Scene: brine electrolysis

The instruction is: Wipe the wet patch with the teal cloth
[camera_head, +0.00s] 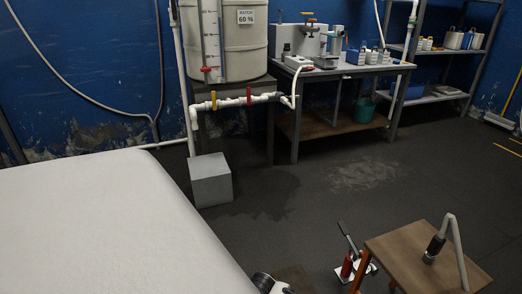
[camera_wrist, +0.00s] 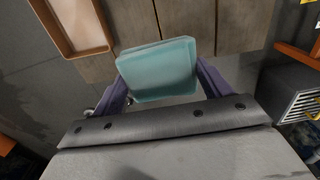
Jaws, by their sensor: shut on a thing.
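The teal cloth (camera_wrist: 157,68) is a folded, flat-looking pad in the wrist view. My gripper (camera_wrist: 158,78) has purple fingers on its left and right sides and is shut on it. The cloth is over or in front of grey-brown boards; I cannot tell whether it touches them. In the head view a dark wet patch (camera_head: 265,197) spreads on the grey floor, right of a grey block and in front of the tank stand. My gripper and the cloth are not clearly visible in the head view.
A grey block (camera_head: 210,180) stands by the tank stand. A paler patch (camera_head: 362,175) marks the floor further right. A small wooden table (camera_head: 405,252) stands at the lower right, beside a red-and-white device (camera_head: 353,268). A workbench (camera_head: 345,69) is behind. A wooden-rimmed tray (camera_wrist: 109,42) shows in the wrist view.

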